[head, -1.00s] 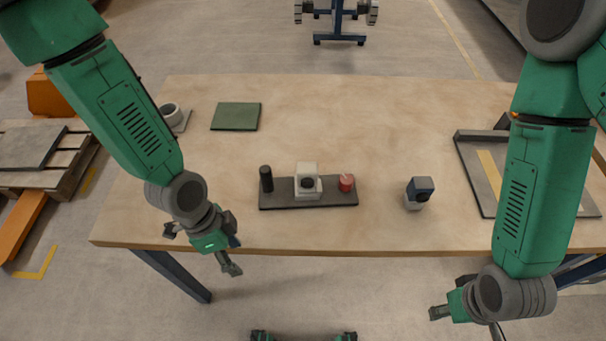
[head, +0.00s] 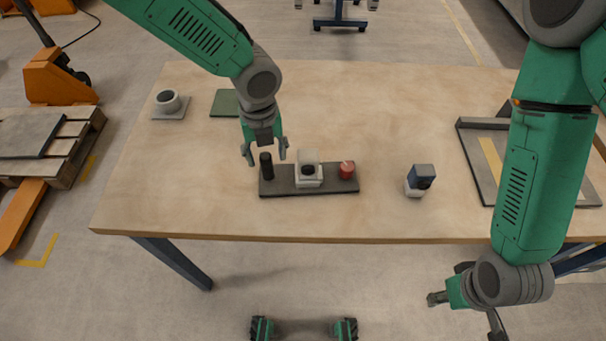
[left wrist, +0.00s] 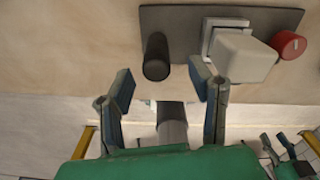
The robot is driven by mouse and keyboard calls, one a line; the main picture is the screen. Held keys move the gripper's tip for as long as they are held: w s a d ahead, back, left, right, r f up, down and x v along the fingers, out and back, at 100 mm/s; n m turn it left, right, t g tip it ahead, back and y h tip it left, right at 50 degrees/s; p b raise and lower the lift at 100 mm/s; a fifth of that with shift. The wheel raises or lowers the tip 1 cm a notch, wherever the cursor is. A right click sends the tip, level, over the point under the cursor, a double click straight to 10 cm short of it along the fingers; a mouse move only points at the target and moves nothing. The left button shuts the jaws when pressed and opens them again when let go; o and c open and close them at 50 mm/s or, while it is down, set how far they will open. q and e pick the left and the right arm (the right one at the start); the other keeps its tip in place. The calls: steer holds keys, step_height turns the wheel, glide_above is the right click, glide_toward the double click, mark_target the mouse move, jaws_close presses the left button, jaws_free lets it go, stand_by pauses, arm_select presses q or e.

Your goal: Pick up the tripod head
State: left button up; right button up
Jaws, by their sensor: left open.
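A dark flat base (head: 330,187) lies on the table. I cannot tell for sure which part is the tripod head. My left gripper (head: 265,152) is open and empty, pointing down just behind the black cylinder. In the left wrist view the cylinder (left wrist: 157,55) lies ahead of the gap between the spread fingers (left wrist: 163,88), with no visible contact. My right gripper (head: 467,312) looks open and empty, low in front of the table.
A green mat (head: 224,103) and a grey ring on a plate (head: 168,102) lie at the back left. A dark frame (head: 480,170) is at the right. The table between is clear.

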mark_target(268, 171)
arm_select(q)
steer(key=shift+w+a+f+p, duration=0.15)
steer(key=shift+f+p, duration=0.1)
steer(key=shift+f, duration=1.55)
steer(key=shift+w+f+p, duration=0.1)
steer(key=shift+f+p, duration=0.1)
steer(key=shift+f, duration=1.55)
jaws_close()
